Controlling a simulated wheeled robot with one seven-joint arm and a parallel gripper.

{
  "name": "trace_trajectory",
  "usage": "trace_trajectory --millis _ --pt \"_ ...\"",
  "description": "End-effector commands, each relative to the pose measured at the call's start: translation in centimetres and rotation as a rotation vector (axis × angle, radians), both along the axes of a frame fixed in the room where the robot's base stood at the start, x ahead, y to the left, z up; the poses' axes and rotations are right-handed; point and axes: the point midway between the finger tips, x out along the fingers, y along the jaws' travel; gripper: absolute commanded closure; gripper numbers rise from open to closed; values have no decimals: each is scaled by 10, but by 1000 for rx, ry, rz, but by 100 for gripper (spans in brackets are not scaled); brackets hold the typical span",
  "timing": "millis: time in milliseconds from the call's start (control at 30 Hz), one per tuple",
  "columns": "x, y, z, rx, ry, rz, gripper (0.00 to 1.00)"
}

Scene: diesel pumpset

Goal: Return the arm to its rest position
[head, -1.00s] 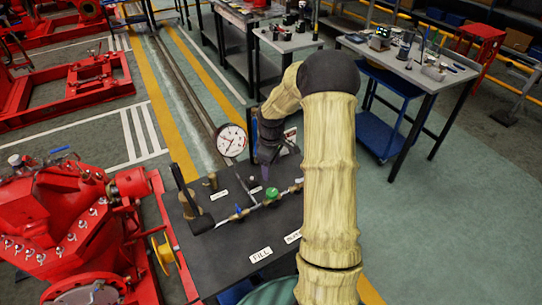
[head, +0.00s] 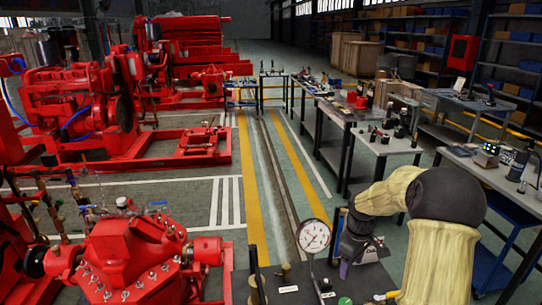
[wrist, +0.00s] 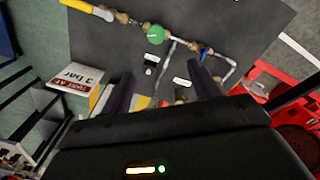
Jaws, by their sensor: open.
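My arm shows at the lower right of the head view, with a pale ribbed cover and a dark elbow. My gripper (head: 347,262) hangs above the dark bench panel with the gauge. In the wrist view my gripper (wrist: 162,90) has its two dark fingers apart, with nothing between them. Below it lies the dark panel (wrist: 110,50), carrying a pipe with a green-handled valve (wrist: 155,34) and a blue-handled valve (wrist: 205,55). The fingers appear clear of the pipework.
A round pressure gauge (head: 313,236) stands just left of my gripper. A red pump (head: 130,255) is at the lower left. Workbenches (head: 385,143) line the right side. The marked floor aisle (head: 262,180) is clear.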

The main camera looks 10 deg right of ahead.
Motion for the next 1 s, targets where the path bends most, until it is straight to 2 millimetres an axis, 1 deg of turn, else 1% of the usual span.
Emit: trace_trajectory --millis 67,167,200,267,300,367,500,600,700,800,1000 --pt "-9 17 7 -10 -10 -24 38" --pt "-28 43 18 -21 -32 -88 38" --pt "-38 55 22 -23 -43 -121 38" --pt "-54 72 28 -25 -63 -177 38" --pt "-66 82 32 -24 -77 -216 38" --pt "-84 95 37 -19 -100 -278 38" --pt "-129 122 46 9 -154 -428 38" --pt "-159 135 50 41 -188 -532 38" --pt "-180 142 50 68 -209 -608 38" --pt "-189 144 50 81 -217 -647 38" --pt "-190 144 50 82 -217 -653 38"
